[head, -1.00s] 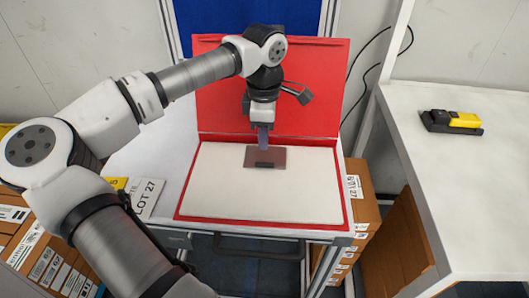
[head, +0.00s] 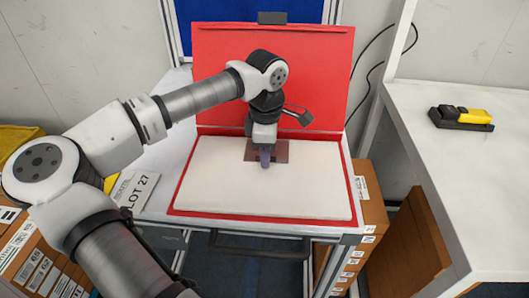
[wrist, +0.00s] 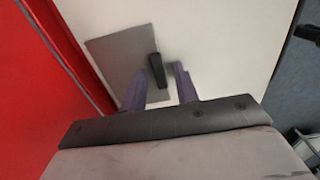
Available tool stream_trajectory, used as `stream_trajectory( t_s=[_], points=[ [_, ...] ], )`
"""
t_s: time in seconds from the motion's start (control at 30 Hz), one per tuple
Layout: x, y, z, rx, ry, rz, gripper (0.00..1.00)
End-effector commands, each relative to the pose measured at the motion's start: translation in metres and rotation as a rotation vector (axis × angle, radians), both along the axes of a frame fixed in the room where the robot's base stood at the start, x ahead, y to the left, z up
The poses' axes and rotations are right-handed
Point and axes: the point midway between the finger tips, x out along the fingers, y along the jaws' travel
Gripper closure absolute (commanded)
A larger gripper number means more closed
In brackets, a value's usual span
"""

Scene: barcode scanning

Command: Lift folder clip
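The folder clip (wrist: 157,70) is a small dark bar on a flat grey plate (wrist: 122,55) in the wrist view. In the head view the plate (head: 282,150) looks brownish and lies on the white pad, and my gripper hides the clip. My gripper (wrist: 160,82) has two purple fingers that stand apart, with the clip showing between and just beyond their tips. In the head view my gripper (head: 265,164) points down over the plate's front part. I cannot tell whether the fingers touch the clip.
The white pad (head: 215,190) lies in an open red case (head: 215,75) with its lid raised behind. A black and yellow device (head: 462,118) rests on the white table (head: 445,170) at right. Cardboard boxes stand below on both sides. The front of the pad is clear.

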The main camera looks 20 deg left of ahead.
Motion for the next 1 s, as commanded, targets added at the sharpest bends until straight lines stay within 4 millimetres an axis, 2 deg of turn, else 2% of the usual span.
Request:
stream_trajectory(
  t_s=[0.03,0.17,0.37,1.0],
  points=[
    [-0.005,-0.001,-0.013,-0.008,0.026,-0.001,0.71],
    [-0.005,-0.002,-0.014,-0.010,0.027,-0.003,0.71],
    [-0.006,-0.003,-0.015,-0.012,0.030,-0.005,0.96],
    [-0.005,-0.003,-0.005,-0.021,0.065,-0.006,0.96]
  ],
)
